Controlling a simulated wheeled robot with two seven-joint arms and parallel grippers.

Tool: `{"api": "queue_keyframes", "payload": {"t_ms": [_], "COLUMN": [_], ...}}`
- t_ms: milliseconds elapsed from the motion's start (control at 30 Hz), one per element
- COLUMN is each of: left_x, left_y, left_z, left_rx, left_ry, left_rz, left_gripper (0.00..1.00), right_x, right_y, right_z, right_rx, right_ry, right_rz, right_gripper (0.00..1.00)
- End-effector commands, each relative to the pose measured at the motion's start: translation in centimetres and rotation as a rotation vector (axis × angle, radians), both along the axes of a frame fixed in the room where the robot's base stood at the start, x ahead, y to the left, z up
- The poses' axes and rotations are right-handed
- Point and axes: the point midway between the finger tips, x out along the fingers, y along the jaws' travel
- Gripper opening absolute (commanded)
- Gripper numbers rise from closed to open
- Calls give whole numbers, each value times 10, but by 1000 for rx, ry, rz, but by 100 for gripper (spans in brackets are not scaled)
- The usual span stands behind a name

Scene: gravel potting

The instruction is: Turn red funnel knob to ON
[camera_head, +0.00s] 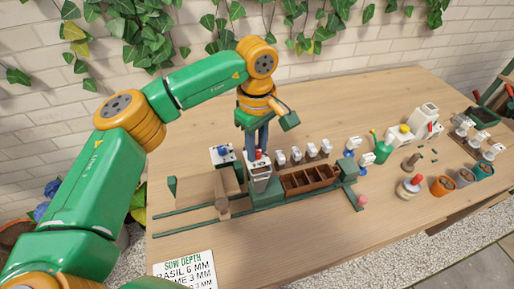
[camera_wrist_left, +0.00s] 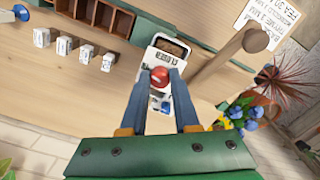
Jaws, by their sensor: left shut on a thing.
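The red knob (camera_wrist_left: 159,77) sits on a white funnel box (camera_wrist_left: 166,46) and shows between my left gripper's two blue fingers in the left wrist view. In the head view the white box (camera_head: 260,176) stands on the green rail fixture, with the red knob (camera_head: 258,154) at its top. My left gripper (camera_wrist_left: 158,80) points down over the box and is shut on the red knob, one finger on each side. The ON marking cannot be read in these views. My right gripper is in neither view.
A brown compartment tray (camera_head: 310,180) stands right of the box, with several small white-topped pieces (camera_head: 297,155) behind it. A blue-knobbed white box (camera_head: 222,155) is to the left. A wooden post (camera_head: 222,192) stands by the rails. A sow-depth card (camera_head: 186,270) lies in front.

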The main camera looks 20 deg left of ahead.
Motion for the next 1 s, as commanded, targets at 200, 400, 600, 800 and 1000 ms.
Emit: {"api": "queue_keyframes", "payload": {"t_ms": [200, 400, 600, 800, 1000], "left_x": [1, 1, 1, 1, 1], "left_y": [0, 1, 1, 1, 1], "left_z": [0, 0, 0, 1, 1], "left_rx": [0, 2, 2, 2, 1], "left_ry": [-4, -3, -3, -3, -3], "left_rz": [145, 235, 283, 297, 298], "left_gripper": [0, 0, 0, 0, 0], "right_x": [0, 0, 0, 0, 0], "right_y": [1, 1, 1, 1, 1], "right_z": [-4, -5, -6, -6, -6], "right_rx": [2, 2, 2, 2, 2], "right_ry": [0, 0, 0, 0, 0], "right_rz": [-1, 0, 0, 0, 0], "right_gripper": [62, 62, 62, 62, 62]}}
